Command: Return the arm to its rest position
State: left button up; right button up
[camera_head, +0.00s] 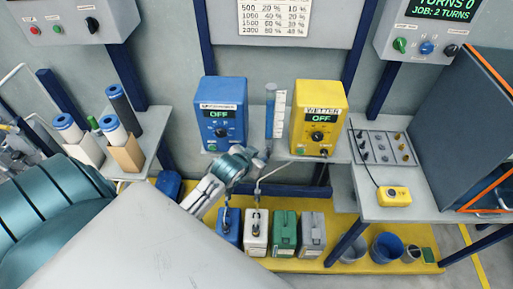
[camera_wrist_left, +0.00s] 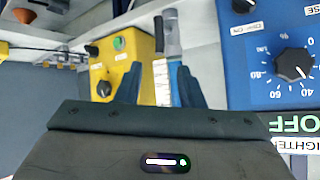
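My left arm comes in from the lower left of the head view, and its gripper (camera_head: 249,157) is in front of the shelf between the blue control box (camera_head: 221,91) and the yellow control box (camera_head: 333,94). In the left wrist view the two dark fingers of this gripper (camera_wrist_left: 160,88) stand apart with nothing held between them. A blue measuring cylinder (camera_head: 270,108) with a white scale shows beyond the fingers, apart from them as far as I can tell. My right gripper is not in view.
Blue, white, green and grey canisters (camera_head: 285,226) stand on a yellow platform (camera_head: 300,266) below the shelf. Filter cartridges (camera_head: 68,128) stand on the left shelf. A side table (camera_head: 382,208) with a yellow pendant (camera_head: 394,196) is at right, with buckets (camera_head: 386,247) beneath.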

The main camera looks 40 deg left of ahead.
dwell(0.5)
pick_arm(q)
jog(key=s+a+f+g+b, duration=0.15)
jog(key=s+f, duration=0.35)
jog(key=f, duration=0.8)
jog(key=s+f+g+b, duration=0.2)
jog(key=s+f, duration=0.2)
jog(key=f, duration=0.8)
jog(key=s+a+f+g+b, duration=0.15)
jog(key=s+f, duration=0.35)
jog(key=f, duration=0.8)
jog(key=s+d+f+g+b, duration=0.2)
jog(key=s+f, duration=0.8)
jog(key=s, duration=0.5)
jog(key=s+d+f+g+b, duration=0.1)
jog(key=s+d+f+g, duration=0.1)
jog(key=s+f, duration=0.7)
jog(key=s, duration=0.5)
jog(key=shift+s+d+f+n+b, duration=0.15)
jog(key=shift+s+f+n+b, duration=0.2)
jog(key=shift+f+n, duration=0.05)
